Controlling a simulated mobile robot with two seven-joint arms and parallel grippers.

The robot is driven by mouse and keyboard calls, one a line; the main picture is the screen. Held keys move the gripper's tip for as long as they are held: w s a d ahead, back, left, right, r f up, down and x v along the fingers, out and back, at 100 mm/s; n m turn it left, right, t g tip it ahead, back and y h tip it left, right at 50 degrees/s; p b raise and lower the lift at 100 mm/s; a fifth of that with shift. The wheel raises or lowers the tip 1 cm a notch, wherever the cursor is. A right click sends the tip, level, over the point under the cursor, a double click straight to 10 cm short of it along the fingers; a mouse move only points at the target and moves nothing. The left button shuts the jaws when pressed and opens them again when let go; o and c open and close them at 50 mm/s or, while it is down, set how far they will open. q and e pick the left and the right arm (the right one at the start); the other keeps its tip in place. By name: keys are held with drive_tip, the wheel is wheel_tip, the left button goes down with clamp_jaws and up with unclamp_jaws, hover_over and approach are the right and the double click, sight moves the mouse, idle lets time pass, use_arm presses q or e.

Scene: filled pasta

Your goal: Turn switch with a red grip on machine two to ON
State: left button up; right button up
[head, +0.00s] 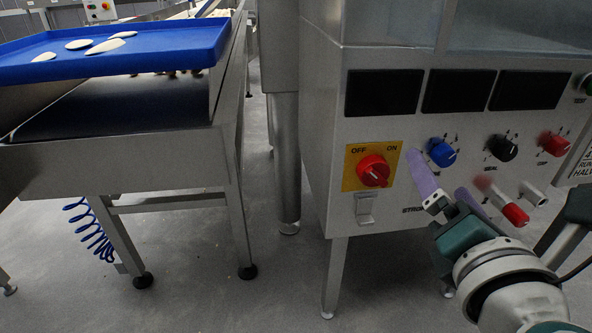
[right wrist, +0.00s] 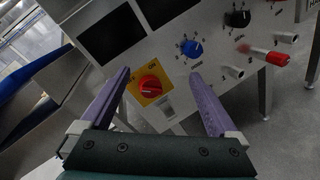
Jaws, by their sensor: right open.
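The red-grip switch (head: 372,171) sits on a yellow plate marked OFF on the left and ON on the right, at the left of the machine's front panel (head: 334,120). It also shows in the right wrist view (right wrist: 149,85), between my fingers and beyond their tips. My right gripper (head: 442,182) is open and empty, to the right of the switch and apart from it in the head view. Its purple fingers also show in the right wrist view (right wrist: 160,75). I cannot read the exact angle of the grip. My left gripper is not in view.
A blue knob (head: 440,152), a black knob (head: 502,148) and a red knob (head: 553,144) are right of the switch. A pale rocker switch (head: 365,208) is below it. A blue tray (head: 150,58) with pale flat pieces lies on a steel conveyor at left.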

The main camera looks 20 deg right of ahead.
sight(378, 180)
drive_tip(key=w+a+f+n+t+y+b, duration=0.2)
drive_tip(key=a+f+n+y+b, duration=0.1)
drive_tip(key=f+n+b, duration=0.3)
use_arm(q)
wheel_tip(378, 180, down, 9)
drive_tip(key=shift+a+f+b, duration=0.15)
drive_tip(key=shift+b, duration=0.15)
use_arm(e)
drive_tip(key=shift+n, duration=0.4)
drive_tip(key=x, duration=0.6)
drive_tip(key=f+x, duration=0.1)
drive_tip(key=x, duration=0.2)
drive_tip(key=shift+w+d, duration=0.15)
drive_tip(key=shift+w, duration=0.2)
drive_tip(key=shift+c, duration=0.2)
drive_tip(key=c, duration=1.3)
